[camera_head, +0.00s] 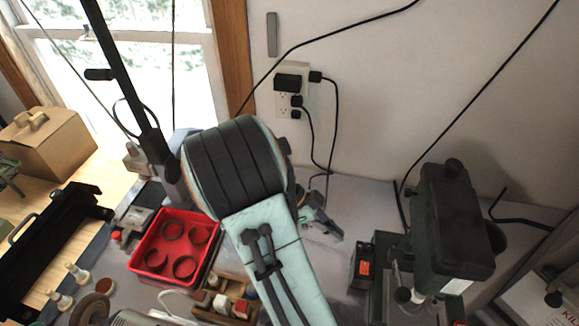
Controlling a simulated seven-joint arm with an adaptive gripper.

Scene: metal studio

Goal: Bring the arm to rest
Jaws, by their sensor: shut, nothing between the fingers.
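My arm fills the middle of the head view, with a thick black ribbed joint cover and a pale green link running down to the bottom edge. My gripper (333,233) shows small and partly hidden behind the arm, just right of the link, over the grey bench top (355,195). Its fingers look closed together with nothing held. The arm hides the part of the bench directly beneath it.
A red tray (213,223) with several dark rings and a wooden block holder (236,317) stand left of my arm. A dark green machine (452,225) stands at right. A black post (120,75) rises at left. Cables hang from a wall outlet (291,90).

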